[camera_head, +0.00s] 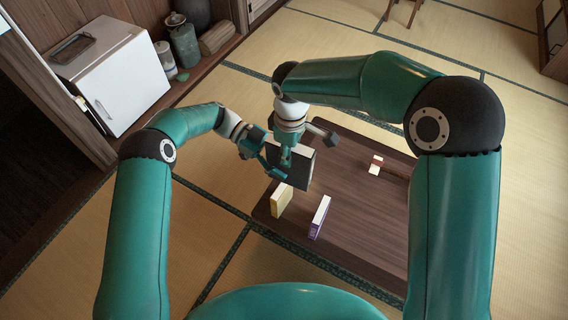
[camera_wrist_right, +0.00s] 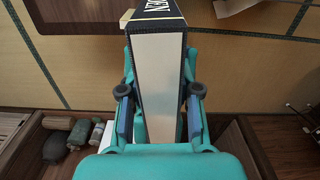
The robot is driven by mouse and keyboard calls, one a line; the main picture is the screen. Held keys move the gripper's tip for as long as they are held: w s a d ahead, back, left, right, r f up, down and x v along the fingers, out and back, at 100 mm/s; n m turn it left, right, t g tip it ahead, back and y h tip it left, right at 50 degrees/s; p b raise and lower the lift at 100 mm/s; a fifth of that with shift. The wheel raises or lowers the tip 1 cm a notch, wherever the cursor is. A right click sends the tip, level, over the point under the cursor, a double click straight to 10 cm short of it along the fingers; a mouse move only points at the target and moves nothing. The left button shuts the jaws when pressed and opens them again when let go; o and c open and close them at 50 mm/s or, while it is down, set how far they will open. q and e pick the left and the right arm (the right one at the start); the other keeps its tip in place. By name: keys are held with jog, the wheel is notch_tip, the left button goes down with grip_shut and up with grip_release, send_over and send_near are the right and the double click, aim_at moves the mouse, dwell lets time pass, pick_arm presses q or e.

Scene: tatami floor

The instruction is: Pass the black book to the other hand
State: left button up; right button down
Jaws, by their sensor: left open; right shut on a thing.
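The black book (camera_head: 301,172) is held upright over the back left part of the low wooden table (camera_head: 352,226). My right gripper (camera_head: 287,158) is shut on it from above. In the right wrist view the black book (camera_wrist_right: 158,75) stands between the two fingers of the right gripper (camera_wrist_right: 158,100), its pale page edges facing the camera and white letters at its far end. My left gripper (camera_head: 268,160) is open at the book's left side. Whether its fingers touch the book or lie around its edge cannot be told.
A yellow book (camera_head: 281,201) and a purple-and-white book (camera_head: 319,217) stand on the table just in front of the black book. A small red-and-white box (camera_head: 375,165) lies farther right. A white fridge (camera_head: 108,76) and jars (camera_head: 184,42) are at the back left.

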pick_arm(q)
jog(key=shift+s+d+f, duration=0.2)
jog(key=shift+s+d, duration=0.15)
jog(key=shift+d, duration=0.15)
grip_shut()
pick_arm(e)
jog(key=c, duration=0.7)
grip_release()
